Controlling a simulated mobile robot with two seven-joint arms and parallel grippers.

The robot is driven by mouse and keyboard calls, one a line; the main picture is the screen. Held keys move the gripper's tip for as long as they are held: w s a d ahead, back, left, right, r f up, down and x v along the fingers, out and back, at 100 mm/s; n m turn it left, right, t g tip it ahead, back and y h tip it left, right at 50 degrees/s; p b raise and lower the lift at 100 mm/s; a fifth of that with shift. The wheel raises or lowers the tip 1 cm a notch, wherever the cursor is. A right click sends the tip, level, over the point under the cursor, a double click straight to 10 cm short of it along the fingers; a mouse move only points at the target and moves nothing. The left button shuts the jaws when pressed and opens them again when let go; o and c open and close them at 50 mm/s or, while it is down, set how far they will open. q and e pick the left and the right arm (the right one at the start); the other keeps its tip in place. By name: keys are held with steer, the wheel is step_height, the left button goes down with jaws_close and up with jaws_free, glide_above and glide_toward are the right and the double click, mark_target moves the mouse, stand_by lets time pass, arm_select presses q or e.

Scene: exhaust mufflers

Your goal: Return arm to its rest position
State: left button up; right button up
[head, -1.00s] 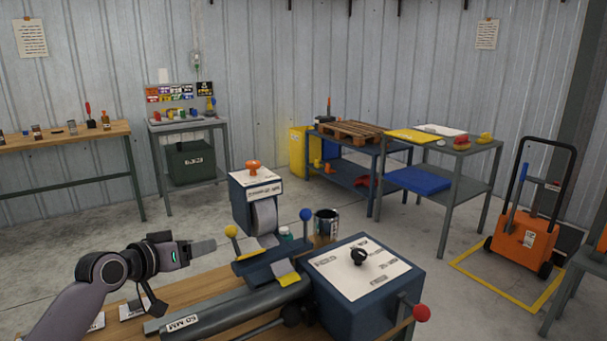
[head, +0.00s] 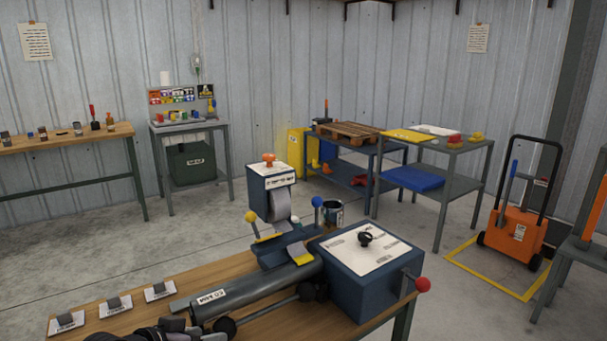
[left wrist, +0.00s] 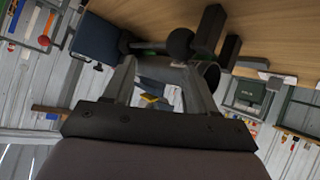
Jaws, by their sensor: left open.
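My left gripper (left wrist: 160,88) shows in the left wrist view, with its two fingers apart and nothing visibly held between them. In the head view only a dark part of my left arm shows at the bottom left edge; its fingertips cannot be made out there. A grey tube labelled 50 MM (head: 255,287) lies along the blue machine (head: 365,268) on the wooden bench. The tube's open end (left wrist: 208,76) shows just beyond the fingers in the left wrist view. My right gripper is in neither view.
The wooden bench (head: 262,332) carries several small labelled plates (head: 113,305) left of the tube. A dark ball-ended lever (head: 260,313) runs along the tube's near side. A metal can (head: 331,212) stands behind the machine. Open floor lies beyond the bench.

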arm_select(q)
steer(key=s+f+g+y, duration=0.15)
steer(key=s+f, duration=0.25)
steer(key=s, duration=0.4)
steer(key=s+f+g+y, duration=0.1)
steer(key=s+f+g, duration=0.15)
steer(key=s, duration=0.55)
steer(key=s+a+f+n+g+y, duration=0.1)
steer(key=s+a+g+y, duration=0.2)
steer(key=s, duration=1.2)
steer(key=w+d+f+t+h, duration=0.1)
steer(key=w+f+t+h, duration=0.1)
steer(key=w+f+t, duration=0.5)
steer(key=shift+d+f+t+p, duration=0.4)
steer(key=shift+f+t, duration=0.1)
steer(key=shift+f, duration=0.25)
steer(key=shift+c, duration=1.3)
steer(key=shift+d, duration=0.1)
